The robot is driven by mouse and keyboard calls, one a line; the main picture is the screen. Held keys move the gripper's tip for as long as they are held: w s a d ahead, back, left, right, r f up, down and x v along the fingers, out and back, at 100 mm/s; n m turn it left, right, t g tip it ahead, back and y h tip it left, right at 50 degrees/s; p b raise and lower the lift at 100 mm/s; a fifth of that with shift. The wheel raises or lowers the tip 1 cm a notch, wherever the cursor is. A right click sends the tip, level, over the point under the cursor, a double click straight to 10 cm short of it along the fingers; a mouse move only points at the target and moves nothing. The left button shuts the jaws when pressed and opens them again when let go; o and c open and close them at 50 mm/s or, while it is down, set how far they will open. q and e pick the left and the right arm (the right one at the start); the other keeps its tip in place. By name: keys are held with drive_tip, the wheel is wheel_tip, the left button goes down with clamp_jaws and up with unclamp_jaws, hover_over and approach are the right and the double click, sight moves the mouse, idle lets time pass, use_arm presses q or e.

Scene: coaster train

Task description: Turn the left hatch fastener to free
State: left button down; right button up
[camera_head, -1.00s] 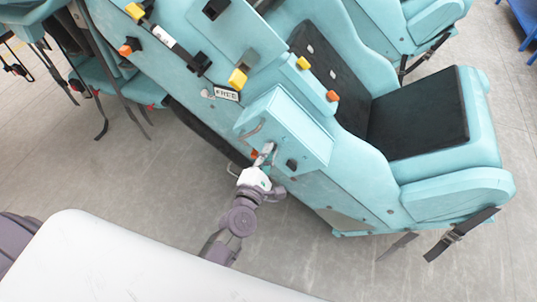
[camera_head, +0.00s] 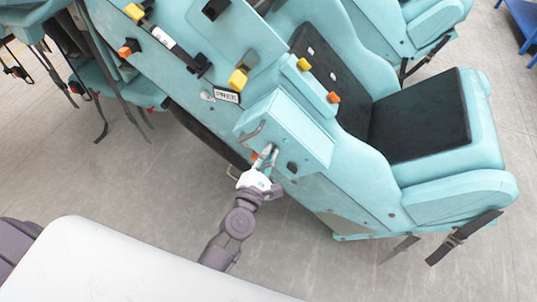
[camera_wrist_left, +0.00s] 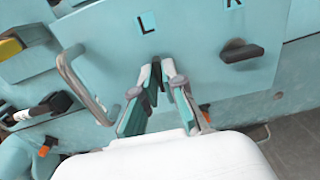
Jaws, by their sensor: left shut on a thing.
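The hatch (camera_head: 312,146) is a light blue panel on the side of the coaster car, marked L and R in the left wrist view (camera_wrist_left: 195,75). My left gripper (camera_head: 268,153) is at the hatch below the L mark. In the left wrist view, its fingers (camera_wrist_left: 162,75) are closed around the left hatch fastener (camera_wrist_left: 160,88), which is mostly hidden between them. The right hatch fastener (camera_wrist_left: 240,53) is a dark knob below the R, lying roughly level; it also shows in the head view (camera_head: 292,167). My right gripper is not in view.
A metal handle (camera_wrist_left: 75,82) sticks out at the hatch's left edge, close to my left gripper. A FREE sign (camera_head: 227,96) is on the car beyond the hatch. Seats with dark pads (camera_head: 425,115) stand to the right. The grey floor (camera_head: 150,190) is open at left.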

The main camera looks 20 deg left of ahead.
use_arm(q)
drive_tip(key=c, duration=1.3)
unclamp_jaws()
drive_tip(key=shift+o, duration=0.2)
drive_tip(key=s, duration=1.2)
drive_tip(key=shift+a, duration=0.2)
drive_tip(key=shift+f, duration=0.1)
drive_tip(key=s+f+m+g+h, duration=0.1)
drive_tip(key=s+f+m+g, duration=0.4)
drive_tip(key=f, duration=0.6)
drive_tip(key=s+a+f+m+g, duration=0.1)
drive_tip(key=s+f+m, duration=0.1)
drive_tip(key=f+m, duration=0.7)
drive_tip(key=s+f+m+g+h, duration=0.1)
drive_tip(key=s+f+m+g, duration=0.3)
drive_tip(key=f, duration=0.9)
drive_tip(key=s+a+f+m+g+y, duration=0.1)
drive_tip(key=s+a+f+m+g, duration=0.2)
drive_tip(key=s+f+m, duration=0.3)
drive_tip(key=s+a+f+m+g+y, duration=0.1)
drive_tip(key=s+a+f+m+g, duration=0.3)
drive_tip(key=s, duration=1)
wheel_tip(320, 180, down, 4)
drive_tip(key=shift+r+m+y, duration=0.25)
drive_tip(key=shift+m+y, duration=0.05)
drive_tip(key=shift+m, duration=0.6)
